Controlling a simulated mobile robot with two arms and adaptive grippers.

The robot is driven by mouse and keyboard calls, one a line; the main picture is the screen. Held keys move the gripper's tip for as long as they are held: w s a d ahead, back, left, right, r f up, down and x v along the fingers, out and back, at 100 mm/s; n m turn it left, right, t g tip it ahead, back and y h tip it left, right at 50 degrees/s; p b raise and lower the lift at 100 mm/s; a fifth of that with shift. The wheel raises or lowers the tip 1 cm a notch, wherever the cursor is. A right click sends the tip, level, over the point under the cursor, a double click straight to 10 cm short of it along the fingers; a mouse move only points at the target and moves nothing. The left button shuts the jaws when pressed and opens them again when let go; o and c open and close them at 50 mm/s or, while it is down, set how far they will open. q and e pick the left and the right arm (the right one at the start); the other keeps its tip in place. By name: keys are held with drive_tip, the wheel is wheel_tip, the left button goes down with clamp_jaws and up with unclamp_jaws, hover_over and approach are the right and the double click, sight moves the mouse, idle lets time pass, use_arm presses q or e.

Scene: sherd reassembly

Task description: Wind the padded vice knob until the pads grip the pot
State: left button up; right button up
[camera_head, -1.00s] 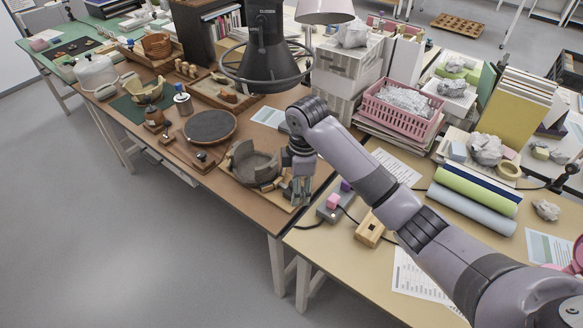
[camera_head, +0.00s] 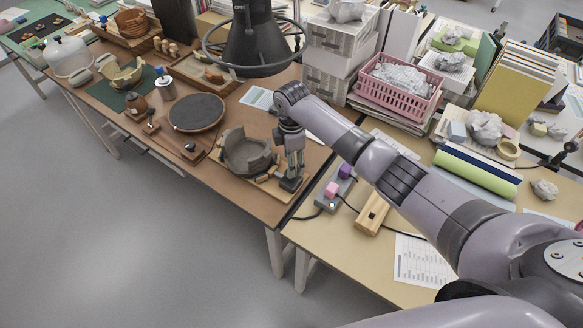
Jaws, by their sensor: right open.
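A grey, broken-rimmed pot (camera_head: 246,155) stands on a light wooden board (camera_head: 266,186) near the front edge of the brown table. Grey blocks sit close against its sides; I cannot tell whether any pad touches it. My right gripper (camera_head: 294,172) points down just right of the pot, with its fingers apart. A dark grey block (camera_head: 290,184) shows at the fingertips. The vice knob cannot be made out clearly and may be hidden by the gripper. My left gripper is not in view.
A round dark turntable (camera_head: 196,112) lies left of the pot. A black ring-rimmed lamp (camera_head: 254,45) hangs behind it. A pink basket (camera_head: 396,98) stands behind my arm.

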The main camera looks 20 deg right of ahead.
wheel_tip(320, 180, down, 3)
drive_tip(key=shift+s+r, duration=0.1)
drive_tip(key=shift+s, duration=0.05)
wheel_tip(320, 180, down, 2)
drive_tip(key=c, duration=1.1)
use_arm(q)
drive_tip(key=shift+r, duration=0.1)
use_arm(e)
drive_tip(key=shift+c, duration=0.2)
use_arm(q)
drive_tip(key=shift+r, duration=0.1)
